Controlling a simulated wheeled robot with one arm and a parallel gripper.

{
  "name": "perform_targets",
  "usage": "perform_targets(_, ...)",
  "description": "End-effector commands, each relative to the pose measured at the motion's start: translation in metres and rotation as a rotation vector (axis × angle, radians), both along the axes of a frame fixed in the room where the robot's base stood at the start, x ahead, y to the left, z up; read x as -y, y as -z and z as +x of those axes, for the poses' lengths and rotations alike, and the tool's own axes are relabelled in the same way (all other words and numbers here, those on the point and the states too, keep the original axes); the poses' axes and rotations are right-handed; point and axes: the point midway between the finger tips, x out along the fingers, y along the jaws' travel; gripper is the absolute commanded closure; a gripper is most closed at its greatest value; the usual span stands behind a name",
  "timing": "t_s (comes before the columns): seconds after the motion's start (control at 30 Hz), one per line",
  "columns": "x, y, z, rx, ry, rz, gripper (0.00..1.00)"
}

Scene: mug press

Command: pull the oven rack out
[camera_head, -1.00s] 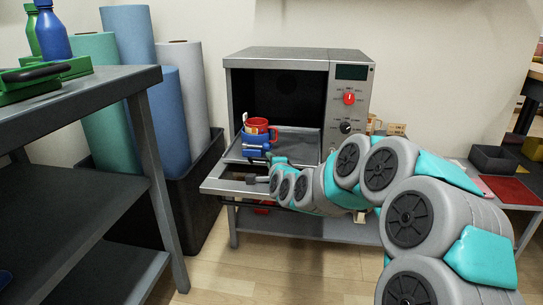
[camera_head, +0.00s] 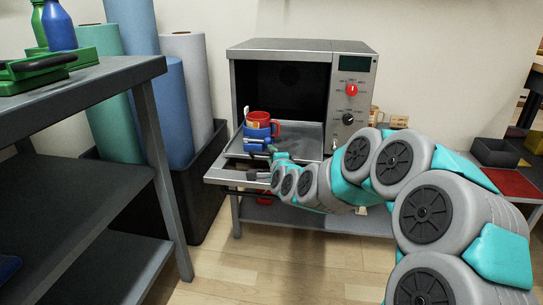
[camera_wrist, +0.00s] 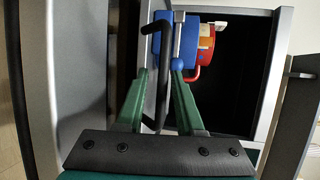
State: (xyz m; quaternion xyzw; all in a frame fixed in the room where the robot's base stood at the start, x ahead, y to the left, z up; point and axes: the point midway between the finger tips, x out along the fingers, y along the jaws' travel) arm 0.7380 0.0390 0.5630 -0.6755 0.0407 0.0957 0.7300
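The oven (camera_head: 354,130) stands on a table with its front open. Its metal rack (camera_head: 305,136) sits in the lower opening, and a dark curved handle (camera_wrist: 160,110) shows in the wrist view. A red mug (camera_head: 260,119) stands on a blue holder (camera_head: 257,133) at the rack's left part; the mug (camera_wrist: 204,50) and holder (camera_wrist: 190,35) also show in the wrist view. My gripper (camera_wrist: 162,72) has its green fingers apart at the handle, which runs between them in the picture. I cannot tell whether they touch it. In the head view my wrist hides part of the rack front.
The lowered oven door (camera_head: 226,176) juts out below the rack. A dark shelf table (camera_head: 110,80) stands close on the left, with rolls (camera_head: 185,80) in a black bin behind it. A red tray (camera_head: 510,183) lies on the right. Floor in front is clear.

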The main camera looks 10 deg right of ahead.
Motion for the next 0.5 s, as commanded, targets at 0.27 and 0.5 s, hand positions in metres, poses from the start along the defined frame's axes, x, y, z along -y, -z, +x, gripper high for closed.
perform_targets(0.27, 0.000, -0.001, 0.000, 0.002, 0.000, -0.001, 0.55)
perform_targets(0.5, 0.002, -0.006, -0.015, 0.004, 0.001, 0.001, 0.55)
